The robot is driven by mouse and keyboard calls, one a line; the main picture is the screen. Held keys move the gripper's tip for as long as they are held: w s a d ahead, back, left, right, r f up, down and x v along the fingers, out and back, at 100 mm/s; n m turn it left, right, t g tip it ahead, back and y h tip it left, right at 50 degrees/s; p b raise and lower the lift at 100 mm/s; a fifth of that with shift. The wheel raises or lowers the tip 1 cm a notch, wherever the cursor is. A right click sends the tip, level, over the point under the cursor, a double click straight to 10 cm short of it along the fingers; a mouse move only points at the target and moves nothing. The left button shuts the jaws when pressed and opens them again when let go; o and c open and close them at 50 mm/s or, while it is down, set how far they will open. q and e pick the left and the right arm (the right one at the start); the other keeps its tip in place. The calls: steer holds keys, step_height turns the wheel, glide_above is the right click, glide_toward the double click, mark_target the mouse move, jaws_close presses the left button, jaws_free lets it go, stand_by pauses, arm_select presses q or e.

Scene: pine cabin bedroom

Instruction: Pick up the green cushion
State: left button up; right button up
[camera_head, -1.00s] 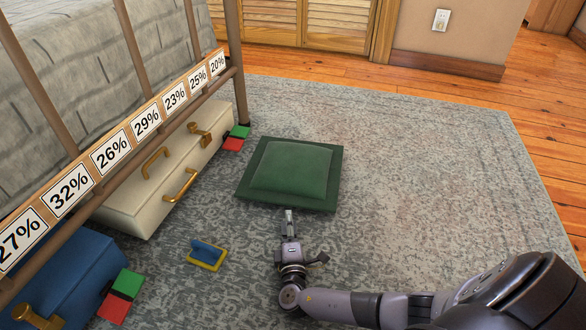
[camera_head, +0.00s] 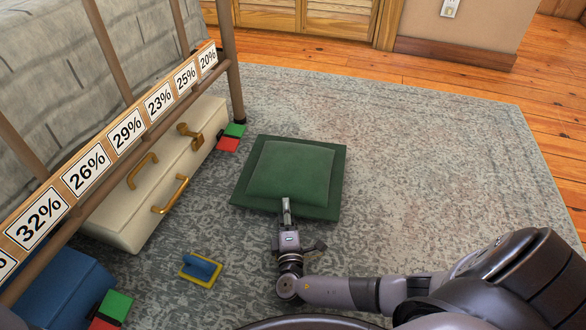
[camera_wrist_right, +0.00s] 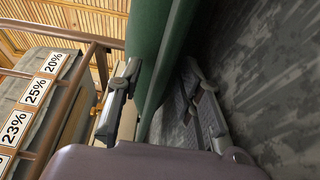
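The green cushion (camera_head: 290,172) lies on the grey rug, a raised square pad with a flat border. My right gripper (camera_head: 286,207) is at its near edge, with a finger over the border. In the right wrist view the cushion (camera_wrist_right: 165,50) passes between the two fingers of my right gripper (camera_wrist_right: 160,88). The fingers stand apart, one on each side of the edge, and the gripper looks open. The lower finger is hidden in the head view. My left gripper is not in view.
A cream chest (camera_head: 150,180) with brass handles and a blue chest (camera_head: 62,285) stand by the bed rail (camera_head: 125,130). A blue and yellow item (camera_head: 200,269) lies on the rug (camera_head: 430,150), which is clear right of the cushion.

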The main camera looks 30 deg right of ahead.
jaws_close()
stand_by(0.6)
